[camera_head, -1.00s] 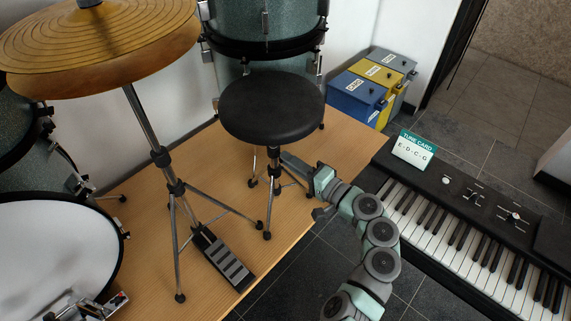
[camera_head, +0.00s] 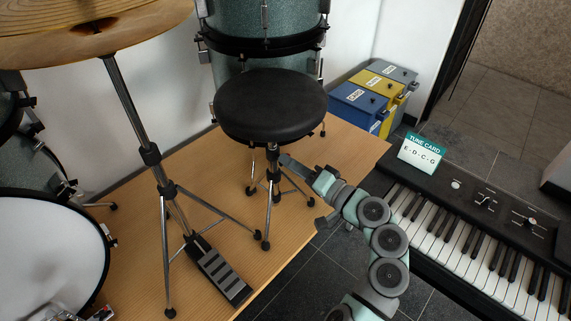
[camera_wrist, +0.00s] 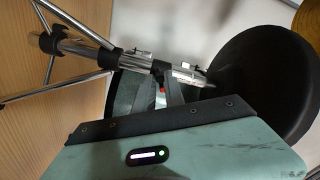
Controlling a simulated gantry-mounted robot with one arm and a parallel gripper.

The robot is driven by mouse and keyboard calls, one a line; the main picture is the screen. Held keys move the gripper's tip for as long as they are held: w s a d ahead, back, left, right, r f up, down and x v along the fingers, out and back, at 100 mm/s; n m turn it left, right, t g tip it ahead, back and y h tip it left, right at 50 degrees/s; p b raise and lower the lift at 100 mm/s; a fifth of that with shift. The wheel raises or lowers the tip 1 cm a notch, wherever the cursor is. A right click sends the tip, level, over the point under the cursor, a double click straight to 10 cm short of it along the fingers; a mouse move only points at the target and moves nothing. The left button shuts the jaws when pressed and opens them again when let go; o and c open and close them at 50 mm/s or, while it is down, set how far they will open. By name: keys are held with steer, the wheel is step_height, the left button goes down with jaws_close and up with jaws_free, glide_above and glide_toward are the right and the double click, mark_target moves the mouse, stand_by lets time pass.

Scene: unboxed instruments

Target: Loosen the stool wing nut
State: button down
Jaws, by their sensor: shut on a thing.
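The stool has a round black seat (camera_head: 270,104) on a chrome post with a tripod base, upright on the wooden platform. In the wrist view the seat (camera_wrist: 265,85) is at the right and the chrome post (camera_wrist: 100,52) runs across the upper middle. My gripper (camera_head: 284,160) reaches in from the right to the post, just below the seat. In the wrist view my gripper (camera_wrist: 161,84) is shut at the black collar on the post, on the wing nut.
A cymbal stand (camera_head: 150,155) and a pedal (camera_head: 218,270) are left of the stool. Drums stand behind and at left. Blue, yellow and grey boxes (camera_head: 371,95) are at the back. A keyboard (camera_head: 480,235) with a tune card (camera_head: 421,153) lies right of my arm.

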steer(key=n+b, duration=0.3)
steer(key=b, duration=0.4)
steer(key=shift+n, duration=0.4)
steer(key=shift+f, duration=0.15)
steer(key=n+b, duration=0.2)
steer(key=b, duration=0.2)
steer(key=shift+n, duration=0.4)
steer(key=c, duration=1.4)
jaws_free()
steer(key=shift+c, duration=0.2)
steer(key=shift+d, duration=0.15)
